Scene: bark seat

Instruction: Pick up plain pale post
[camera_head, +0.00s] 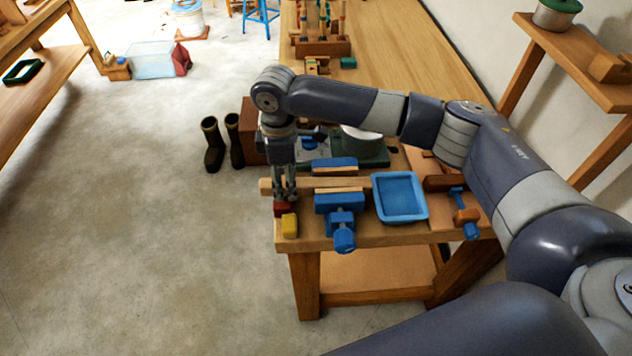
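A plain pale wooden bar (351,183), which looks like the post, lies level across the near end of the workbench. It runs left to right between the blue vise parts (338,203), and its left end sticks out past my gripper. My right gripper (285,198) points down at the bench's left edge, in front of the bar's left part and hiding some of it. Its fingertips are just above or at a small red block (281,210). Whether the fingers touch the bar or are closed is too small to tell. My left gripper is out of view.
A yellow block (290,225) sits at the front left corner of the workbench (375,236). A blue tray (399,197) and a brown-and-blue clamp (459,202) lie to the right. Dark boots (212,145) stand on the floor left of the bench.

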